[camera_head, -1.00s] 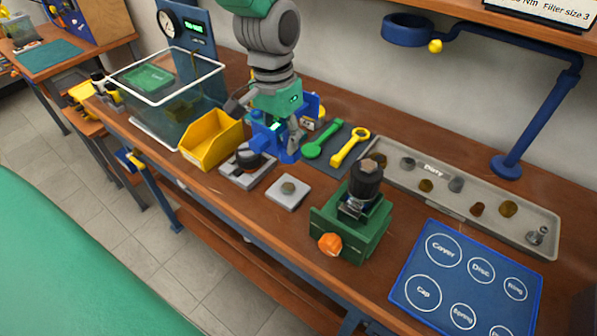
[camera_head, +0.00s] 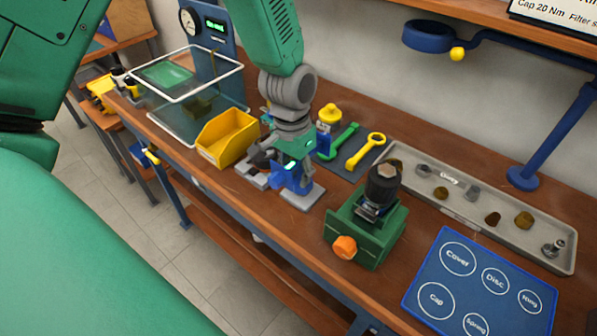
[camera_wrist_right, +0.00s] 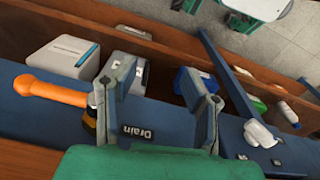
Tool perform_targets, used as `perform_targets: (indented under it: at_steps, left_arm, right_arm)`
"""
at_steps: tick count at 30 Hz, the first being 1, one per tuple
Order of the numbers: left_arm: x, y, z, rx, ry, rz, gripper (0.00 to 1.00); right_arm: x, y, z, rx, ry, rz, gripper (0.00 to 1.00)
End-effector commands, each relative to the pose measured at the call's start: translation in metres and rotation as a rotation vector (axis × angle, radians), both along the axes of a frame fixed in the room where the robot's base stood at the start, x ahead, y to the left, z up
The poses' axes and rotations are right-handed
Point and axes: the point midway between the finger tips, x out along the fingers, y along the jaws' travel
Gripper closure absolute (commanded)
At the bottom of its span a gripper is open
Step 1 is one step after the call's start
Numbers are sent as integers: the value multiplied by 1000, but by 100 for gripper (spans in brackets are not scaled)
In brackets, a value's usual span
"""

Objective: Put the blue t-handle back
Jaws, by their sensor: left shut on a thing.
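The blue t-handle (camera_head: 288,177) is in the head view, held low over the bench and partly covered by my left gripper's fingers. My left gripper (camera_head: 284,172) points down and is shut on it. A small pale square plate (camera_head: 303,197) lies directly below and is partly hidden; I cannot tell whether the handle touches it. A dark grey fixture (camera_head: 252,175) sits just left of it. My right gripper (camera_wrist_right: 160,88) shows in the right wrist view, open and empty, its fingers apart over a blue panel marked Drain (camera_wrist_right: 155,122).
A green vise (camera_head: 368,232) with a black part stands right of the left gripper. A yellow bin (camera_head: 228,138) is left. Green (camera_head: 345,138) and yellow (camera_head: 364,152) wrenches, a parts tray (camera_head: 470,212) and a blue mat (camera_head: 425,262) lie right. An orange handle (camera_wrist_right: 50,91) is beside my right gripper.

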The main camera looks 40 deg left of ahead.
Motion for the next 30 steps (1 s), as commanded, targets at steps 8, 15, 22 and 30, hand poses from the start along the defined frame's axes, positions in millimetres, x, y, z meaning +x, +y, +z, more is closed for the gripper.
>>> perform_targets:
  at_steps: [8, 15, 22, 30]
  left_arm:
    - [0, -3, 0, 3, 1, -1, 54]
    - [1, -1, 7, 2, -1, -1, 54]
    - [1, 3, 49, 1, -5, -1, 54]
    - [2, 7, 102, 2, -3, -1, 54]
  right_arm:
    - [0, 0, 0, 0, 0, 0, 60]
    - [0, 0, 0, 0, 0, 0, 60]
    - [0, 0, 1, 0, 0, 0, 60]
    - [0, 0, 2, 0, 0, 0, 60]
